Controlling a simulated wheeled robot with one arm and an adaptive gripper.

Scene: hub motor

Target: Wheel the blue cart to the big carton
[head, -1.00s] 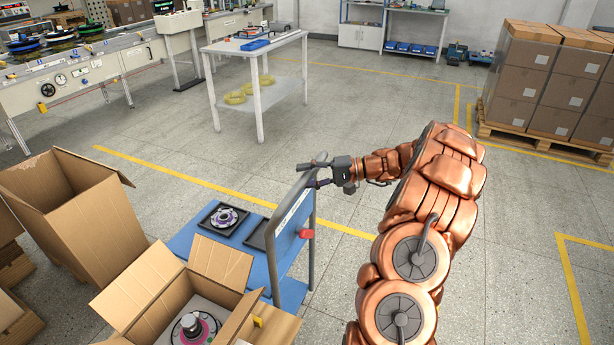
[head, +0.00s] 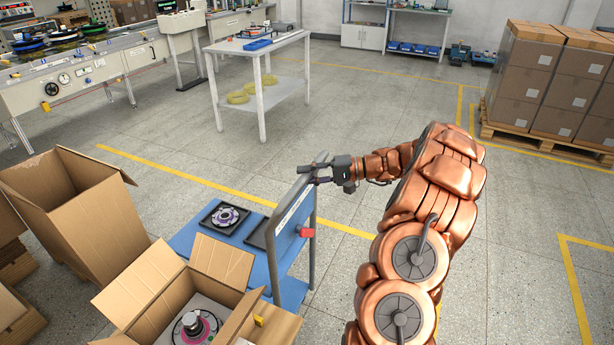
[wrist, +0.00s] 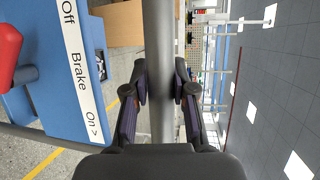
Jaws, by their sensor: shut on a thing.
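The blue cart (head: 262,285) stands left of my arm, with a grey push handle along its right end. My gripper (head: 318,172) is shut on the top of that handle. In the wrist view the handle bar (wrist: 161,70) runs between the two fingers of my gripper (wrist: 161,88). A brake label and a red lever (wrist: 8,55) show beside it. On the cart's top lies a black tray with a round metal part (head: 225,216), with a second dark tray beside it. The big open carton (head: 75,210) stands on the floor just left of the cart.
A smaller open carton (head: 180,300) holding a motor part is in front of the cart. A white table (head: 258,60) stands behind, and a pallet of stacked boxes (head: 550,80) at the right. Open floor with yellow lines lies between.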

